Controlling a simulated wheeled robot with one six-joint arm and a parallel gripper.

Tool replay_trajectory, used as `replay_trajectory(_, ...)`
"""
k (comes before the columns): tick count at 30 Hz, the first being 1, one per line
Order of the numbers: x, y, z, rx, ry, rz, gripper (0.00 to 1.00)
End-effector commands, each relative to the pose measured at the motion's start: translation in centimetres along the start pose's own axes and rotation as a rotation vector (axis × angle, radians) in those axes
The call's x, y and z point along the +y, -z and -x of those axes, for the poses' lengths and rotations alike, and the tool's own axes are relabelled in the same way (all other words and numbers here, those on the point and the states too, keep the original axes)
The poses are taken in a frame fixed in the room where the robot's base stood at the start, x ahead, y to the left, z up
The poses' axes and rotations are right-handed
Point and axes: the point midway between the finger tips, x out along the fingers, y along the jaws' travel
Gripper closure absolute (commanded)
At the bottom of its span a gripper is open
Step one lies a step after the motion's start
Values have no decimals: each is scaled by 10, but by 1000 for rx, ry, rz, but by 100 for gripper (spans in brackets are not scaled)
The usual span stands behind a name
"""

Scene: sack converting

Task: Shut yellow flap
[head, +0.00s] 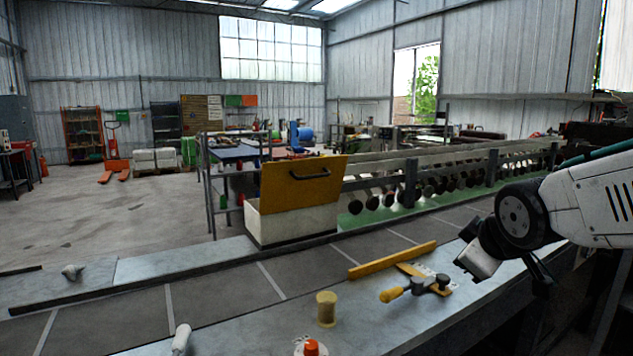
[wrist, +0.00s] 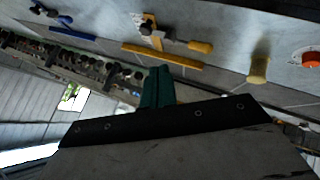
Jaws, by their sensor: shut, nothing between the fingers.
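The yellow flap (head: 300,182) with a dark bar handle (head: 310,174) stands raised, tilted slightly back, above a white box (head: 290,225) beyond the conveyor, left of centre in the head view. My gripper (wrist: 157,88) shows in the wrist view as teal fingers held together, with nothing between them. In the head view my arm is at the right, well apart from the flap, and the fingertips are not clear there. The flap cannot be made out in the wrist view; a sliver of yellow beside the fingers is too small to identify.
On the near bench lie a yellow bar (head: 392,260), a yellow-handled tool (head: 405,288), a yellow spool (head: 326,309) and a red-capped item (head: 311,348). A railing with rollers (head: 440,182) runs right of the box. The conveyor (head: 215,290) before the box looks clear.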

Motion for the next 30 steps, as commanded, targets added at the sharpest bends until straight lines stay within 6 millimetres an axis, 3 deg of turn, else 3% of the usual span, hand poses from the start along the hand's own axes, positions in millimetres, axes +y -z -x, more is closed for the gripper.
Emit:
replay_trajectory(1, 8, 32, -24, 89, -38, 117, 100)
replay_trajectory(6, 17, 140, -80, 413, -229, 497, 100)
replay_trajectory(9, 7, 190, -100, 582, -348, 677, 100)
replay_trajectory(12, -7, 225, -111, 716, -455, 801, 100)
replay_trajectory(15, -18, 246, -116, 808, -538, 878, 100)
replay_trajectory(19, -26, 259, -119, 866, -594, 922, 100)
replay_trajectory(25, -25, 279, -129, 878, -607, 929, 100)
replay_trajectory(30, -22, 309, -148, 877, -605, 928, 100)
